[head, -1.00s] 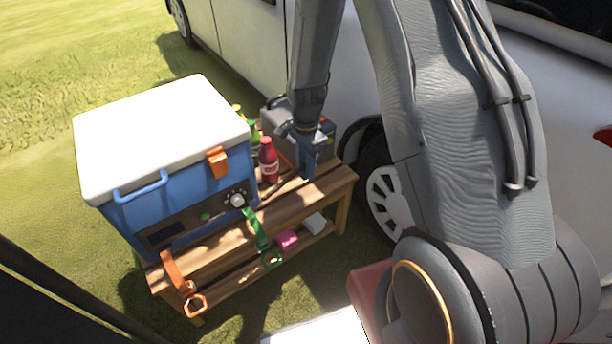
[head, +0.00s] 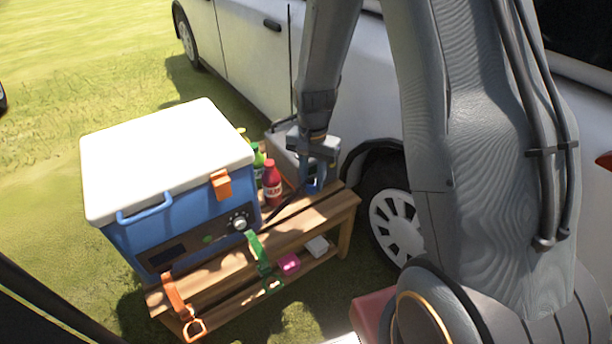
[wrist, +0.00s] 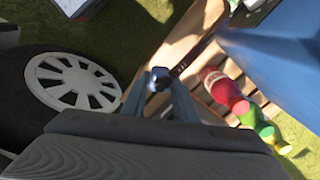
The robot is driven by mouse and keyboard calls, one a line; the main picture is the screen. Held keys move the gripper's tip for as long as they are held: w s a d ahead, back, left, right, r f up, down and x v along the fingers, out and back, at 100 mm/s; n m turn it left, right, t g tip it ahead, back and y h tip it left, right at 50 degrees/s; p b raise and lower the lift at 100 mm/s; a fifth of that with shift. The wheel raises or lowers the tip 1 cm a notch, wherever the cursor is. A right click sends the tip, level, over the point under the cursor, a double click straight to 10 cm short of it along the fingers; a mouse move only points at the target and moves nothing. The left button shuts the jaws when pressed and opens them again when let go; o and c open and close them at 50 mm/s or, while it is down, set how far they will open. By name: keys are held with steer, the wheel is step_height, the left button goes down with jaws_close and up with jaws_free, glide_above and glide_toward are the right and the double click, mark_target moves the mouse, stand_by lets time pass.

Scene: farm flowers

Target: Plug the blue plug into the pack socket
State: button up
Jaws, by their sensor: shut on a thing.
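My gripper (head: 315,182) is over the right end of the wooden bench, fingers pointing down. In the wrist view my gripper (wrist: 160,82) is shut on the small blue plug (wrist: 157,79), which sits between the fingertips. A dark cable (wrist: 186,63) runs from the plug toward the blue cooler (wrist: 275,60). In the head view the fingers hide the plug, and the cable (head: 284,212) trails left to the cooler (head: 125,243). The grey pack (head: 282,149) stands behind my gripper at the bench's back right, partly covered. I cannot make out its socket.
A red bottle (head: 271,186) and a green bottle (head: 258,156) stand between cooler and gripper. The bench (head: 325,212) has a lower shelf with a pink block (head: 289,263) and a white block (head: 317,246). Straps hang at its front. The white car's wheel (head: 393,225) is close on the right.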

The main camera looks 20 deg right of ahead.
steer(key=s+r+n, duration=0.5)
steer(key=r+n, duration=0.1)
steer(key=n, duration=0.2)
steer(key=shift+s, duration=0.2)
steer(key=shift+a+r, duration=0.1)
